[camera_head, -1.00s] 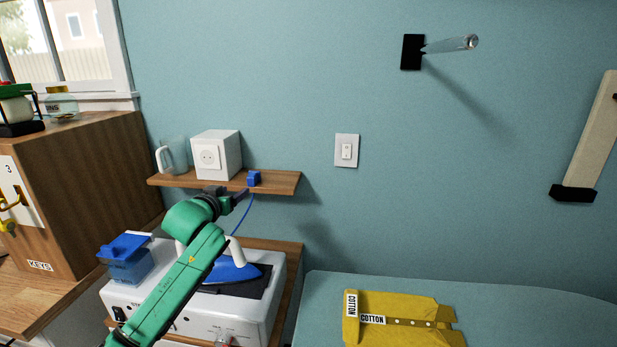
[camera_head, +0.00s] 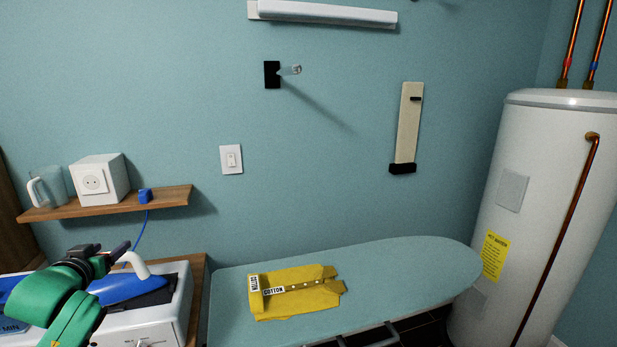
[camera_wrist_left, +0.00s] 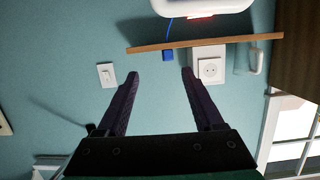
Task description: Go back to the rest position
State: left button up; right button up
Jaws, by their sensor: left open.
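My left gripper (camera_head: 112,256) is low at the left in the head view, in front of the white ironing station and below the wall shelf. In the left wrist view its two dark fingers (camera_wrist_left: 160,76) are spread apart with nothing between them. A blue plug (camera_head: 145,195) with a blue cord sits at the right end of the wooden shelf (camera_head: 165,197), apart from the gripper. It also shows beyond the fingertips in the left wrist view (camera_wrist_left: 168,56). My right gripper is not in view.
A white socket box (camera_head: 99,180) and a glass jug (camera_head: 50,188) stand on the shelf. A blue iron (camera_head: 125,287) rests on the ironing station (camera_head: 150,325). A yellow garment (camera_head: 300,300) lies on the ironing board (camera_head: 400,275). A white water heater (camera_head: 540,200) stands right.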

pick_arm(q)
jog(key=s+d+f+m+g+h, duration=0.1)
jog(key=s+d+f+g, duration=0.1)
jog(key=s+d+f, duration=0.3)
jog(key=d+f+m+g+h, duration=0.1)
jog(key=d+f, duration=0.2)
jog(key=f, duration=0.4)
jog(key=s+d+f+m+g, duration=0.1)
jog(key=s+d+f+g, duration=0.1)
jog(key=s+d+f, duration=0.3)
jog(key=s+d+f+m+g+h, duration=0.1)
jog(key=s+d+f+g, duration=0.2)
jog(key=s+d+f, duration=0.4)
jog(key=s+d+f+m+g+h, duration=0.1)
jog(key=s+d+f+g+h, duration=0.2)
jog(key=s, duration=0.7)
notch_tip(320, 180, down, 22)
jog(key=s+g+y, duration=0.1)
jog(key=s+a+f+g, duration=0.1)
jog(key=s+a+f, duration=0.1)
jog(key=s+f, duration=1.4)
jog(key=shift+s+m+y, duration=0.3)
jog(key=shift+s, duration=0.45)
